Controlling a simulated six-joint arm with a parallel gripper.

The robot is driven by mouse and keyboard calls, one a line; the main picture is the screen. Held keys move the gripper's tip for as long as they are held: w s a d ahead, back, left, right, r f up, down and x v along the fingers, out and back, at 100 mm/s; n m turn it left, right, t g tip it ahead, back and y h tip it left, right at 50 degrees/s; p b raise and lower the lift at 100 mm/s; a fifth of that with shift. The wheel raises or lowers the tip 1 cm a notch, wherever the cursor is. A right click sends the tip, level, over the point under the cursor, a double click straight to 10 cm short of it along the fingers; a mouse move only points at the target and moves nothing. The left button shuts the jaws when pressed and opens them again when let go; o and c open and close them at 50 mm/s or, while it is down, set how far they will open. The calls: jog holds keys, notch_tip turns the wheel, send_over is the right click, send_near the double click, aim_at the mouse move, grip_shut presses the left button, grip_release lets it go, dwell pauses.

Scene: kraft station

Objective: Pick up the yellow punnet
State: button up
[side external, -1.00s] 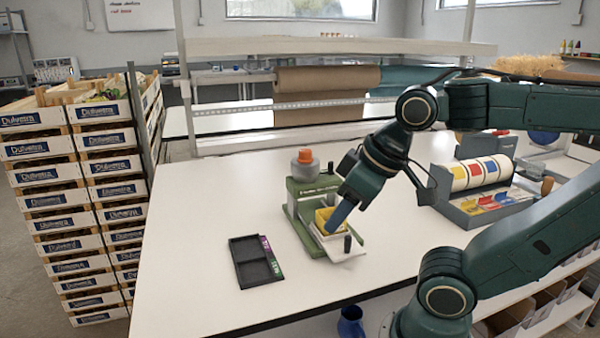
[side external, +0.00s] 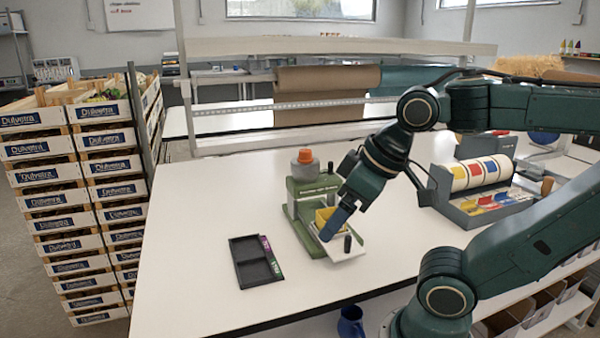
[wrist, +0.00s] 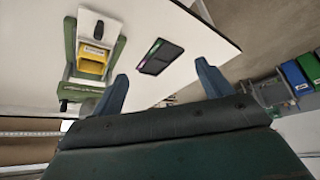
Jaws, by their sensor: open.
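The yellow punnet (side external: 326,214) sits in the green and white fixture (side external: 300,208) on the white table, partly hidden behind my gripper in the side view. In the wrist view the punnet (wrist: 92,61) shows whole in the fixture (wrist: 70,48), left of my gripper's fingers. My gripper (side external: 334,228) appears just in front of the punnet in the side view. In the wrist view my gripper (wrist: 160,88) has its two blue fingers wide apart with nothing between them. I cannot tell whether a finger touches the punnet.
A black two-part tray (side external: 254,262) lies on the table left of the fixture. An orange-capped bottle (side external: 305,165) stands behind it. A grey rack with a coloured roll (side external: 480,185) is at the right. Stacked crates (side external: 90,190) stand beyond the left edge. The table front is clear.

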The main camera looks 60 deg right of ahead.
notch_tip(320, 180, up, 2)
jog(key=n+g, duration=0.6)
jog(key=n, duration=0.3)
send_over(330, 215)
jog(key=a, duration=0.3)
jog(key=shift+s+f, duration=0.2)
jog(key=shift+f, duration=1.9)
jog(key=shift+s+f, duration=0.2)
jog(key=shift+f, duration=1.9)
jog(key=shift+d+f, duration=0.1)
jog(key=shift+f, duration=2.5)
